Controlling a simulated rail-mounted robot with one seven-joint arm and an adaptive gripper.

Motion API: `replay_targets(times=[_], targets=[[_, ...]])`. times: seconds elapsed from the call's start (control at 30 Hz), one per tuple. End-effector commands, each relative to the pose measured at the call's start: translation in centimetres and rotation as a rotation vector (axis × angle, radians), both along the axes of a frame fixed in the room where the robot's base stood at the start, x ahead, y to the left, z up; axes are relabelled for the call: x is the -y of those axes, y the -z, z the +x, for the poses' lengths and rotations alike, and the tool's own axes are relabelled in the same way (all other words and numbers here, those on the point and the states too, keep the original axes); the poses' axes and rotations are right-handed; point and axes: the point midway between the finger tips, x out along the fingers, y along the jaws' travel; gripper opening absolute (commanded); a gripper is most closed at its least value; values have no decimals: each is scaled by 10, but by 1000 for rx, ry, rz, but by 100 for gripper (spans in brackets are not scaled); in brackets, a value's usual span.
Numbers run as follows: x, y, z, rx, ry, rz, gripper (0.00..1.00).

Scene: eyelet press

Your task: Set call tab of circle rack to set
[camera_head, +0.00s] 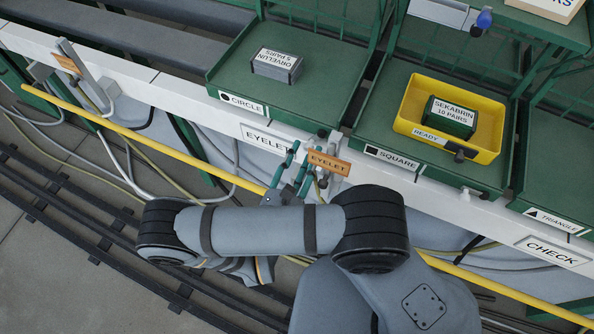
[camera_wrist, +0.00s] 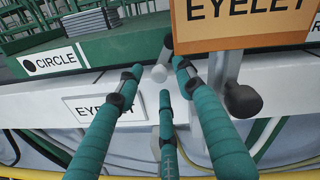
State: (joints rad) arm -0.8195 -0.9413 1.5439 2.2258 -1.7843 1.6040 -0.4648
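The circle rack (camera_head: 228,78) is a green tray on the white rail with a "CIRCLE" label (camera_head: 243,103).
An orange "EYELET" sign (camera_head: 328,162) stands close right of my gripper. A dark round knob (camera_wrist: 243,100) sits beneath it. A grey box (camera_head: 277,65) lies in the circle rack. The square rack (camera_head: 372,125) holds a yellow bin (camera_head: 405,105). A yellow rail (camera_head: 150,142) runs below.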

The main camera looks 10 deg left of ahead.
Motion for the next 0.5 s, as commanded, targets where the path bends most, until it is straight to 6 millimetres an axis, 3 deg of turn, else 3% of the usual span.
replay_targets(times=[0.3, 0.5], targets=[[-12, -2, -65, 0, -8, 1, 37], [-16, -3, -96, -1, -4, 1, 37]])
